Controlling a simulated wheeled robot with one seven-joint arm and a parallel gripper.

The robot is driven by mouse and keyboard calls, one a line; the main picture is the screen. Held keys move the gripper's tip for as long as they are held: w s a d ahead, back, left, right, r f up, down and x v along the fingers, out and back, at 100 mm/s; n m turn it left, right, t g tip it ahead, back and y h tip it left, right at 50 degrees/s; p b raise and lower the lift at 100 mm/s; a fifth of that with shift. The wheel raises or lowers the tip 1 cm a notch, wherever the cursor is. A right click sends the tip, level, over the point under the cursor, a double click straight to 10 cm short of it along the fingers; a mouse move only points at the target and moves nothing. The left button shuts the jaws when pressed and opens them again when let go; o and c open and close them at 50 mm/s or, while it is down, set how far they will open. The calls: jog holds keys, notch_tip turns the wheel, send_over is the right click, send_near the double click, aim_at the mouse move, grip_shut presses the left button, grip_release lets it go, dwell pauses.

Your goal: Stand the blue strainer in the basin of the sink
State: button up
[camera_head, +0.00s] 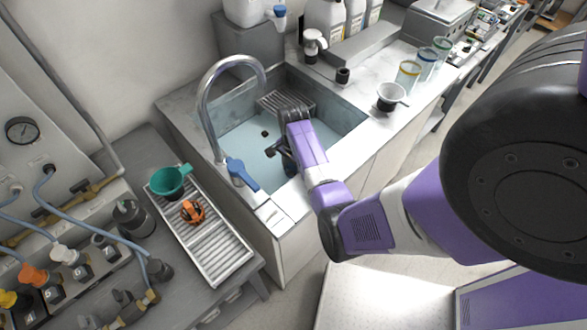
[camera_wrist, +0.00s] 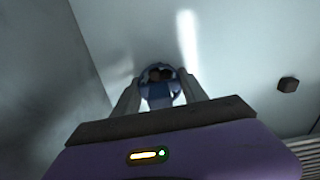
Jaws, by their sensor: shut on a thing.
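The sink basin (camera_head: 338,122) is pale blue-grey and open at the top. My gripper (camera_head: 283,150) is down inside it, towards the near side, and is shut on the blue strainer (camera_wrist: 160,92). In the wrist view the strainer sits between the two fingers, over the pale basin surface. In the head view only a small dark blue part of the strainer (camera_head: 288,163) shows below my gripper. Its tilt, and whether it touches the basin floor, I cannot tell.
A curved tap (camera_head: 205,105) with a blue lever (camera_head: 240,173) stands at the basin's left. A slatted rack (camera_head: 290,100) lies at the basin's back. A green strainer (camera_head: 170,182) and an orange one (camera_head: 193,212) are at the ribbed tray (camera_head: 222,250). A white strainer (camera_head: 391,96) stands right.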

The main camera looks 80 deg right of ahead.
jog(key=shift+f, duration=0.5)
jog(key=o, duration=1.4)
jog(key=c, duration=0.4)
jog(key=shift+r, duration=0.15)
jog(key=shift+r+p, duration=3.9)
